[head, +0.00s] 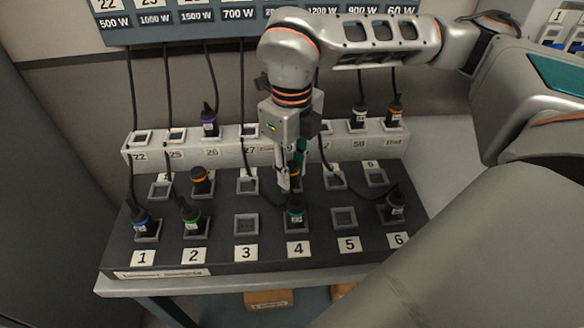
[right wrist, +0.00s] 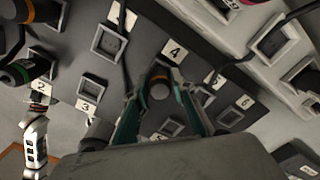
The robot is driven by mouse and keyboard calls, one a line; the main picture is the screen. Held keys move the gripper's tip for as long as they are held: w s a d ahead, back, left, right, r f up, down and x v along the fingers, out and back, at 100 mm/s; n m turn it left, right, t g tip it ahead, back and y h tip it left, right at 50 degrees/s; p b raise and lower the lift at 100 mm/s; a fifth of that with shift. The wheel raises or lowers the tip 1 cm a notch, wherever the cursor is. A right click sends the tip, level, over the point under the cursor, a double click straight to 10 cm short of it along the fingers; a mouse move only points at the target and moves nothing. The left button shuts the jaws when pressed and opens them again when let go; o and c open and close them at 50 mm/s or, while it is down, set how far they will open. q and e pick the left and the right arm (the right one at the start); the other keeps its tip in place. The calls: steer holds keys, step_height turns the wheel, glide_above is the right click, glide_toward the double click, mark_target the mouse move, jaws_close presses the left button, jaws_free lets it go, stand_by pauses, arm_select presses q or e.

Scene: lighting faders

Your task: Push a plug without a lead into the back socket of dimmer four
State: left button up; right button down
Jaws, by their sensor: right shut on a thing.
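The dimmer board (head: 205,257) is dark, with a front row of sockets labelled 1 to 6 and a back row behind. My right gripper (head: 291,178) reaches down over the back socket of dimmer four. It is shut on a dark plug with an orange ring (head: 296,172), which shows between the teal fingers in the right wrist view (right wrist: 159,84), beside a 4 label (right wrist: 175,51). No lead shows on this plug. The socket is mostly hidden; I cannot tell how deep the plug sits. Dimmer four's front socket holds a green-ringed plug (head: 295,214). My left gripper is not in view.
Another orange-ringed plug (head: 201,180) stands in dimmer two's back socket. The back sockets of three (head: 247,185) and five (head: 335,180) are empty. A pale numbered socket strip (head: 225,150) runs behind, with leads hanging down to it and the board.

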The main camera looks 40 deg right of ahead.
mark_target(292, 165)
steer(key=shift+f, duration=0.2)
steer(key=c, duration=2.9)
jaws_free()
steer(key=shift+s+f, duration=0.1)
steer(key=o, duration=1.3)
step_height(292, 165, up, 12)
steer(key=shift+f, duration=0.1)
steer(key=shift+r, duration=0.2)
